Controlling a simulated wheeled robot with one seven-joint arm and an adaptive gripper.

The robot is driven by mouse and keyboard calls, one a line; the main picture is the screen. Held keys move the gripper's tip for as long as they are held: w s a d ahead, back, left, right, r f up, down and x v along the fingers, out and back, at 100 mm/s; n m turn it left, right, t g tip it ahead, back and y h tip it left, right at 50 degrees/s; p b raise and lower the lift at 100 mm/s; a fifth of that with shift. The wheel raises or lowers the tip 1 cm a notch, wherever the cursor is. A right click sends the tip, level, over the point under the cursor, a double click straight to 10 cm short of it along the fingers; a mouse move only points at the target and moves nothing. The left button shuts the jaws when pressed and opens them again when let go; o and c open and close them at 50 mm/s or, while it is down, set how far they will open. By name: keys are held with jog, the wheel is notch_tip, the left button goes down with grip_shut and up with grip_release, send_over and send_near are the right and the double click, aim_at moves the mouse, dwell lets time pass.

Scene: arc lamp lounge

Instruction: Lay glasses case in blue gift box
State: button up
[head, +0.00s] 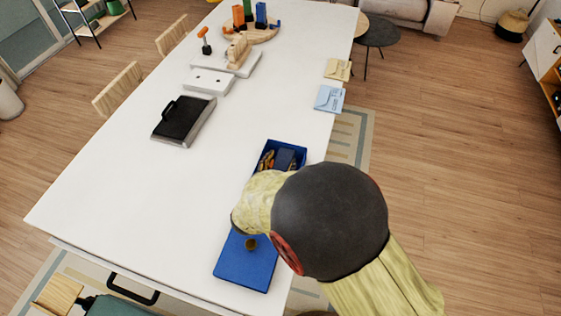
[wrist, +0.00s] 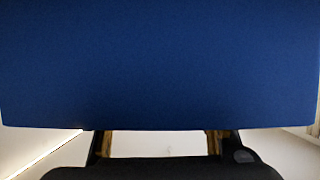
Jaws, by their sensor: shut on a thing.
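The blue gift box (head: 302,149) stands open on the white table near its right edge, partly hidden by my arm. Orange-brown items and a slate-blue block (head: 285,158) lie in it. The block may be the glasses case, but I cannot tell. A flat blue panel (head: 243,269), seemingly the box's lid, is in front of the box with a small brown knob on it. In the wrist view a plain blue surface (wrist: 160,65), seemingly this panel, fills the upper part. My gripper (wrist: 160,143) has its fingers running up behind it, with the tips hidden. The hold itself is hidden.
A black and grey case-like object (head: 184,120) lies left of the box. Blue (head: 329,99) and tan (head: 338,69) envelopes lie at the table's right edge. White trays and wooden toys stand at the far end. The table's middle is clear.

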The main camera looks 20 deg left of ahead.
jog(key=o, duration=1.2)
jog(key=shift+f, duration=0.1)
jog(key=shift+d, duration=0.1)
jog(key=p+v, duration=0.1)
jog(key=v, duration=0.5)
jog(key=r+p+v, duration=0.1)
jog(key=p+v, duration=0.1)
jog(key=v, duration=0.4)
jog(key=shift+r, duration=0.2)
